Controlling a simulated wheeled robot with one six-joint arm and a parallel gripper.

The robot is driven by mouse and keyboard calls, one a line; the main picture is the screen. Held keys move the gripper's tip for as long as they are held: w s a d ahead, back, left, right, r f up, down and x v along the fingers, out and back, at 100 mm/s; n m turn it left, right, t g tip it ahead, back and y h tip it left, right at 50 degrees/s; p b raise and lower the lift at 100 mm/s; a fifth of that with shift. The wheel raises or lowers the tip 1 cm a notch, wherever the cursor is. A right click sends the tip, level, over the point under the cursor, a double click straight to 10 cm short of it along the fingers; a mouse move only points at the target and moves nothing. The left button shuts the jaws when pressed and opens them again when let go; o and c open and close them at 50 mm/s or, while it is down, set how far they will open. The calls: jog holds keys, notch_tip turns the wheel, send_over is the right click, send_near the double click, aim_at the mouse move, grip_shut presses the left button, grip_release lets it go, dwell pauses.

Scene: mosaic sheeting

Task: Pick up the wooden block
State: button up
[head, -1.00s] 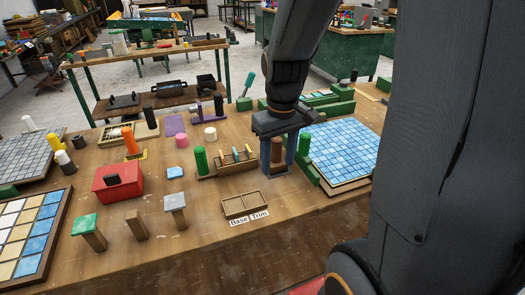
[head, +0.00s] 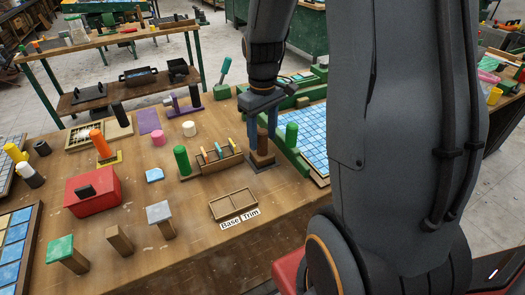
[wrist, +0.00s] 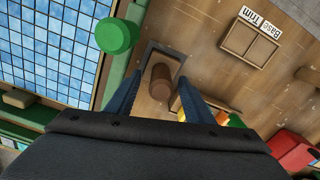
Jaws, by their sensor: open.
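A wooden block with a round brown handle (head: 262,143) and a dark flat base stands on the workbench, in front of the green rail. In the wrist view the brown handle (wrist: 161,80) shows above the base. My gripper (head: 262,148) is open and low over it, with one blue finger on each side of the handle. The wrist view shows the fingers (wrist: 161,84) straddling the handle; I cannot tell whether they touch it. A plain wooden piece (head: 120,240) also stands upright at the front left, between a green-topped and a grey-topped one.
A green cylinder (head: 291,135) and blue tile sheet (head: 313,125) lie close right of my gripper. A small tool rack (head: 218,160) and green-handled tool (head: 182,160) stand to its left. An empty two-part tray (head: 233,204) and red box (head: 93,192) are nearer the front.

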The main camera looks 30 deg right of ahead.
aim_at(262, 144)
jog(key=shift+a+f+p, duration=0.1)
jog(key=shift+f+p, duration=0.3)
jog(key=shift+f, duration=1.25)
jog(key=c, duration=1.1)
notch_tip(262, 144, up, 10)
jog(key=shift+f+b, duration=0.15)
jog(key=shift+b, duration=0.95)
jog(key=shift+r, duration=0.2)
